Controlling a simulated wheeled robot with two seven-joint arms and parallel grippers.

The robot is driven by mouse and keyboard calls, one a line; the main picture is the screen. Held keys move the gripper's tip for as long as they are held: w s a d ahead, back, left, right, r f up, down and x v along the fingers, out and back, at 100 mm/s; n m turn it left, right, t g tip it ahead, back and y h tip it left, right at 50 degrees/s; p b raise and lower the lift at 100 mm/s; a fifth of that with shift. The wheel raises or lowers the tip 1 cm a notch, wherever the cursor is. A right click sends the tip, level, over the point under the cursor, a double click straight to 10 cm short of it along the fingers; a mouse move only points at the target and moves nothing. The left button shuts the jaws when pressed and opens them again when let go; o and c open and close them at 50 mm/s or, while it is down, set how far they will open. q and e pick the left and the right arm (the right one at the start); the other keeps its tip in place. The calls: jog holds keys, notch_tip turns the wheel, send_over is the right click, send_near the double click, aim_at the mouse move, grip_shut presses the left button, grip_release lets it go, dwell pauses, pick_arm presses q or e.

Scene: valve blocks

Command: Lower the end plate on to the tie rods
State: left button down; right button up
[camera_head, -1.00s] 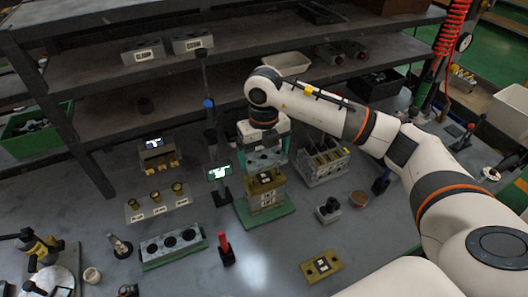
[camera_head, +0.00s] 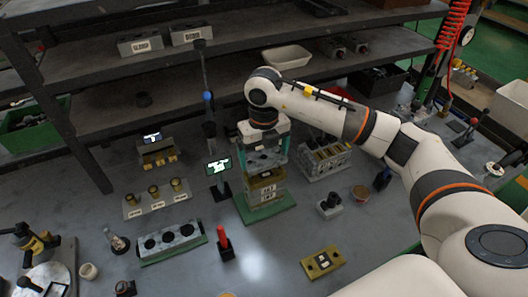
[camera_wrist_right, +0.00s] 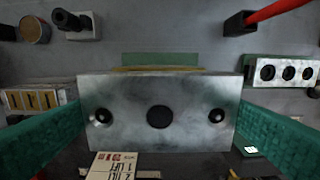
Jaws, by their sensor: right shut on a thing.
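The end plate is a grey metal block with dark holes; in the right wrist view the end plate (camera_wrist_right: 160,93) lies level between the green finger pads. My right gripper (camera_head: 263,141) is shut on it and points down over the valve stack. In the head view the end plate (camera_head: 264,161) sits just above the ochre block (camera_head: 265,181) of the stack, which stands on a green base (camera_head: 283,207). Small bright spots show in its two outer holes; I cannot tell if these are tie-rod ends. The rods are otherwise hidden. My left gripper is not in view.
A small screen on a stand (camera_head: 219,166) is close left of the stack. A grey block with several sections (camera_head: 325,160) stands to its right. A red-handled tool (camera_head: 223,240) and an ochre plate (camera_head: 322,262) are in front. Shelves (camera_head: 240,98) rise behind.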

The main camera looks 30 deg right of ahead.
aim_at(264, 157)
jog(key=shift+f+b, duration=1.5)
jog(key=shift+f, duration=0.4)
jog(key=o, duration=0.7)
jog(key=shift+o, duration=0.3)
notch_tip(264, 157, up, 12)
jog(key=shift+b, duration=0.65)
jog(key=shift+f, duration=0.1)
